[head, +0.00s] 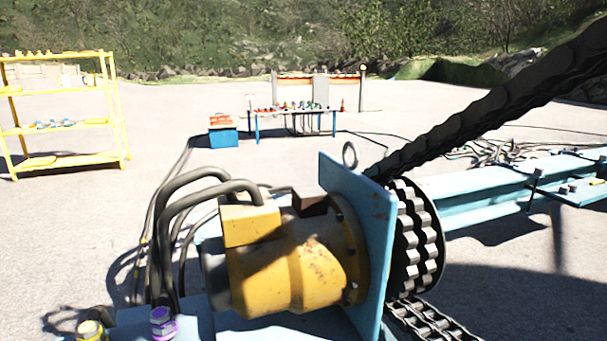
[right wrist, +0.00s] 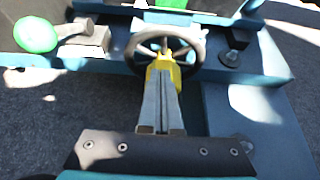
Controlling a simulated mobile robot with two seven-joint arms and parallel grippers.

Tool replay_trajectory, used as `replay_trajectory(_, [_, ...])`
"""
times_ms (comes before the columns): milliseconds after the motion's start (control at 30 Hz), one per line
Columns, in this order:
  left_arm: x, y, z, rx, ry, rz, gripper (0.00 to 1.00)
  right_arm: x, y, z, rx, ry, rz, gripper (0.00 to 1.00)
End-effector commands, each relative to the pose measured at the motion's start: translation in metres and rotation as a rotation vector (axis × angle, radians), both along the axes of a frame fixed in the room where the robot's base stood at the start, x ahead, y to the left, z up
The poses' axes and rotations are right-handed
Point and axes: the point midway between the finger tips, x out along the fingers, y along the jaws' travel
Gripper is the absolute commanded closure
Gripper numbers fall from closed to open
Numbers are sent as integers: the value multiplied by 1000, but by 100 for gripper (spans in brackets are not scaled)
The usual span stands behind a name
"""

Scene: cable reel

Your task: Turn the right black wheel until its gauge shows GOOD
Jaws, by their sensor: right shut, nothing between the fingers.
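A black wheel (right wrist: 140,45) with spokes shows at the top middle of the right wrist view, on a blue frame. My right gripper (right wrist: 163,74) is shut and empty. Its long grey fingers point up the picture and their ends overlap the near rim of the wheel. A yellow piece shows at the finger ends; I cannot tell whether they touch the wheel. No gauge can be made out in either view. Neither gripper shows in the head view.
A yellow motor (head: 285,270) on a blue plate (head: 374,230) and a black sprocket (head: 415,240) with chain stand close ahead. A green round knob (right wrist: 36,35) is left of the wheel. A yellow shelf (head: 62,122) and a tool table (head: 290,113) stand far off.

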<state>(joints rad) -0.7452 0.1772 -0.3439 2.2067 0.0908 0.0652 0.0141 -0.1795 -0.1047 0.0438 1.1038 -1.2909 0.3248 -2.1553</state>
Motion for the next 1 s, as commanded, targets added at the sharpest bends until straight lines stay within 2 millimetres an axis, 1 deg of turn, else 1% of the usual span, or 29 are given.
replay_trajectory(33, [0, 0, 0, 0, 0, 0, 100, -3, -1, -4, -5, 10, -2, 100])
replay_trajectory(333, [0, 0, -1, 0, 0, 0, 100, -4, -4, -6, -8, 15, -3, 100])
replay_trajectory(700, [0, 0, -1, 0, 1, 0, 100, -1, -16, -7, -13, 18, -7, 100])
replay_trajectory(1000, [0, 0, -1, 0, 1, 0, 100, 0, -21, -7, -13, 17, -8, 100])
